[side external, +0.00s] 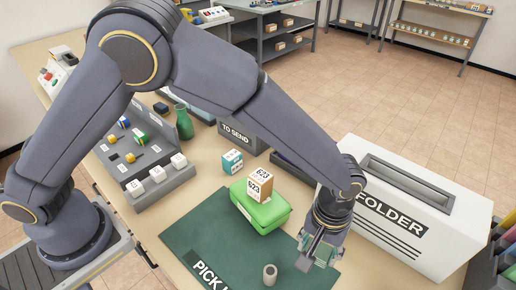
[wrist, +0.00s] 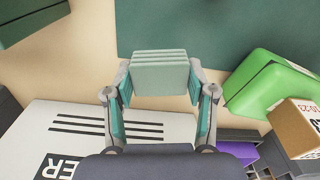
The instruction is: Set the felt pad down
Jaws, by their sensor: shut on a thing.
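The felt pad (wrist: 160,78) is a pale grey-green, layered block in the wrist view. My gripper (wrist: 160,90) is shut on it, with one finger on each side. In the side view, my gripper (side external: 318,252) is over the right part of the dark green mat (side external: 205,228), in front of the folder box, and the pad is small and partly hidden there. The mat also shows behind the pad in the wrist view (wrist: 230,25). I cannot tell how far the pad is above the surface.
The white folder box (side external: 420,212) stands close to my gripper on the right. A green case (side external: 262,212) with a cardboard box (side external: 259,186) on top sits on the mat. A small grey cylinder (side external: 270,274) stands near the front. The mat's left part is clear.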

